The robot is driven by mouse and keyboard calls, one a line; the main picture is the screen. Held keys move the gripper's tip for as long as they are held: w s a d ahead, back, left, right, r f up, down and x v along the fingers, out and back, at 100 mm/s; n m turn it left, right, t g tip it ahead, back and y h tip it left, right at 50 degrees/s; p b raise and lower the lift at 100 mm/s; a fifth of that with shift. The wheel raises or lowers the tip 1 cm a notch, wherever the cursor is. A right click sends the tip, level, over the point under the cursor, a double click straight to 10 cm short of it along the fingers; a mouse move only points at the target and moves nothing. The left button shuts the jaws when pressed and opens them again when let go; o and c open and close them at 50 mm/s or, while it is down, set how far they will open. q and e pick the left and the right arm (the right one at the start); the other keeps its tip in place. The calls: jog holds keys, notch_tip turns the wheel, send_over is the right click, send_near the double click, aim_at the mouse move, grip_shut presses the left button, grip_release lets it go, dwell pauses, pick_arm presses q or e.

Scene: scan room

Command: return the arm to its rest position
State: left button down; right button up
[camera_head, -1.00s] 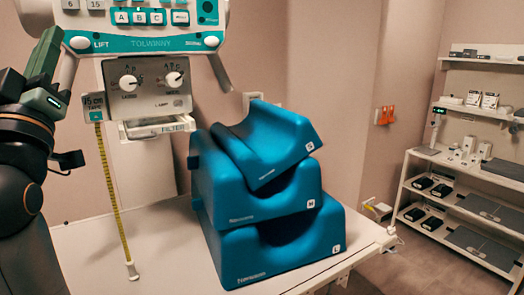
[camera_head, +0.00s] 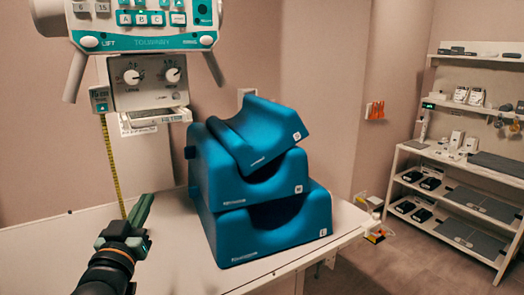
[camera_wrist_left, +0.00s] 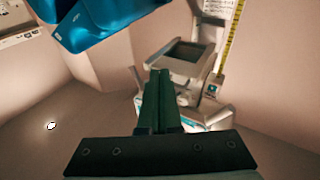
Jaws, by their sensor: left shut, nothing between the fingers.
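My left gripper (camera_head: 140,212) is at the lower left of the head view, over the white table and left of the blue foam blocks. Its green fingers point up and away and lie together with nothing between them. The left wrist view also shows the closed fingers (camera_wrist_left: 159,90). My right gripper is in neither view.
Blue head supports (camera_head: 262,225) are stacked on the white table (camera_head: 70,262). A teal-and-white scan unit (camera_head: 140,40) hangs above, with a yellow tape (camera_head: 113,165) hanging down from it. White shelves (camera_head: 452,165) with dark devices stand at the right.

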pick_arm(q)
jog(key=s+d+f+m+g+h, duration=0.1)
jog(key=s+f+g, duration=0.15)
jog(key=f, duration=0.65)
jog(key=s+d+f+g, duration=0.1)
jog(key=s+f, duration=0.2)
jog(key=f, duration=0.5)
jog(key=s+d+f+m+g+h, duration=0.1)
jog(key=s+d+f+g, duration=0.1)
jog(key=f, duration=0.7)
jog(key=s+d+f+g, duration=0.3)
jog(key=s+f+g, duration=0.2)
jog(key=s+f, duration=1.4)
jog(key=shift+s+m+h, duration=0.4)
jog(key=shift+s, duration=0.4)
